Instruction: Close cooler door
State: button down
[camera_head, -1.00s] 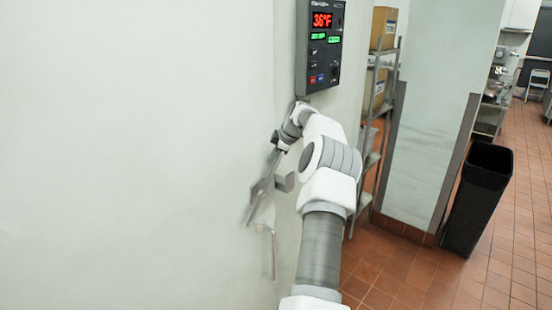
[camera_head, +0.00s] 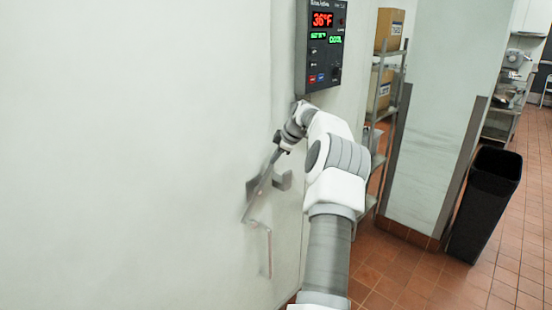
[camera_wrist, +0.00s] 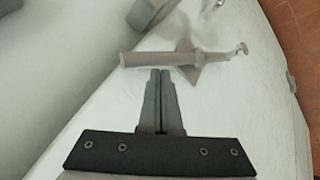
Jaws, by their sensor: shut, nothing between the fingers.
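The cooler door (camera_head: 130,150) looks like the broad pale surface filling the left of the head view; I cannot tell how far it stands open. Its grey handle (camera_head: 262,187), a slanted bar with a bracket, is at the lower middle. In the wrist view the handle (camera_wrist: 180,57) lies crosswise just beyond my fingertips. My gripper (camera_wrist: 161,72) is shut and empty, its fingers pointing at the bar; contact is not clear. In the head view my arm reaches forward to just above the handle, and the fingertips are hard to make out.
A control panel (camera_head: 321,45) reading 36°F hangs above my wrist. Right of it are a metal shelf (camera_head: 384,100) with boxes, a pale wall panel (camera_head: 432,130) and a black bin (camera_head: 483,205). Red tile floor (camera_head: 525,210) is open at the right.

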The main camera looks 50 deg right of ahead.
jog(key=shift+s, duration=0.25)
jog(key=s+d+r, duration=0.4)
jog(key=s+r, duration=0.1)
jog(key=r, duration=0.3)
jog(key=shift+p, duration=0.4)
jog(key=shift+a, duration=0.1)
